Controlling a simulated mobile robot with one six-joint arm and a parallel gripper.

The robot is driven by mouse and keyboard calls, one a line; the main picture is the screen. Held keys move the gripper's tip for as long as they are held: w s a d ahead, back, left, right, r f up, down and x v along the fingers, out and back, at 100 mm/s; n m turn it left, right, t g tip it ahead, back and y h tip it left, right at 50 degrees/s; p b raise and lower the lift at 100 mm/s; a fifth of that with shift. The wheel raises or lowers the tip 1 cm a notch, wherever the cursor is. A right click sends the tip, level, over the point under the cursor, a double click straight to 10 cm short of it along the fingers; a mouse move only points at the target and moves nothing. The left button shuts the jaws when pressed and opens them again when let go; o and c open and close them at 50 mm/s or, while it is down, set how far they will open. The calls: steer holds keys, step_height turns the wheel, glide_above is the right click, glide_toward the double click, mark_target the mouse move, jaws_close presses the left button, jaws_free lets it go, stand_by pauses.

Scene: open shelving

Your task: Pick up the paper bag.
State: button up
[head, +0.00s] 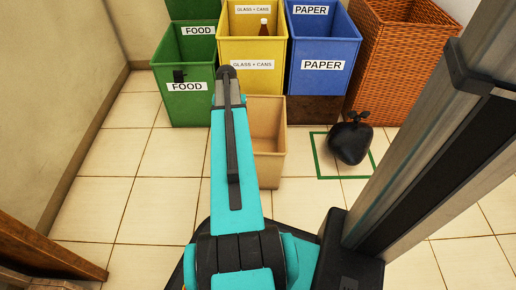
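An open-topped tan paper bag (270,140) stands upright on the tiled floor, in front of the yellow and blue bins. My teal arm crosses in front of it and hides its left part. I see no contents in the part of its inside that shows. My gripper's fingers cannot be made out in the head view, so what they hold and how far they are from the bag do not show.
Green FOOD (183,105), yellow GLASS + CANS (253,80) and blue PAPER (322,80) bins stand behind the bag. A bottle (264,27) shows in the yellow one. Right are a wicker basket (400,60) and a black sack (350,142) inside a green floor outline (320,160).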

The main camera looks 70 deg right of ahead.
steer(key=shift+c, duration=0.4)
jaws_close()
steer(key=shift+r, duration=0.15)
